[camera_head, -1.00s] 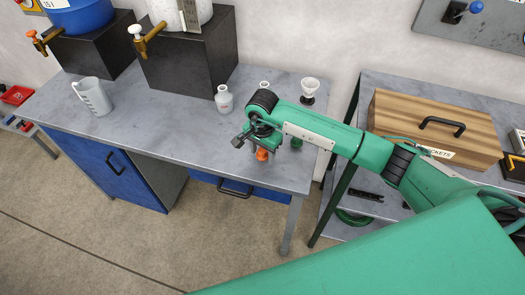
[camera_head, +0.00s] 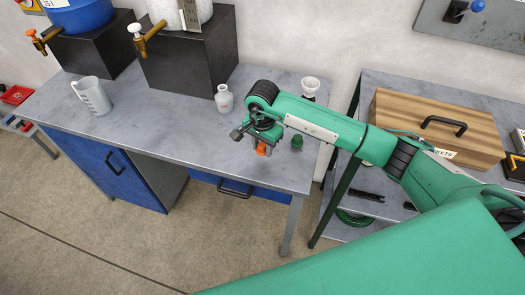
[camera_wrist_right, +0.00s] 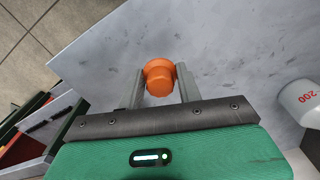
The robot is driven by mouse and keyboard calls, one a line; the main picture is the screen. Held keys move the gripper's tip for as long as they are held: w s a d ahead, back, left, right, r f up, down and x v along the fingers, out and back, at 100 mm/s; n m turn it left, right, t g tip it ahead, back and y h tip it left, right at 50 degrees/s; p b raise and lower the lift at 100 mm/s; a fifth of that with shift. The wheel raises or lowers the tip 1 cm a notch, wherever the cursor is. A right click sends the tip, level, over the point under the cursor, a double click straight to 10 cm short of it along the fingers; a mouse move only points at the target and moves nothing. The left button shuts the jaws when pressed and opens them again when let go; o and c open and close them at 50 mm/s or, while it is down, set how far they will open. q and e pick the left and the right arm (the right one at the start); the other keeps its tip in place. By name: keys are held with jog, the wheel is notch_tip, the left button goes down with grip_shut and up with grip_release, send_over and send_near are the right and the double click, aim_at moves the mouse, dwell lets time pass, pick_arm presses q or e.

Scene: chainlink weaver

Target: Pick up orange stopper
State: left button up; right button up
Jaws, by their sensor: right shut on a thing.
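The orange stopper (camera_head: 262,149) is at the front right of the grey bench, below my right gripper (camera_head: 258,146). In the right wrist view the stopper (camera_wrist_right: 159,77) sits between the two fingers of my right gripper (camera_wrist_right: 158,88), which are shut on it. The head view does not show clearly whether the stopper touches the bench top. My left gripper is not in view.
A green stopper (camera_head: 297,142) stands close to the right of my gripper. A white bottle (camera_head: 224,99) is behind it, and a white funnel (camera_head: 310,87) stands at the back right. A jug (camera_head: 92,96) is at the left. The bench's (camera_head: 150,125) middle is clear.

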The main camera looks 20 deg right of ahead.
aim_at(263, 145)
notch_tip(263, 145, up, 18)
jog(key=b, duration=0.4)
jog(key=shift+f, duration=0.25)
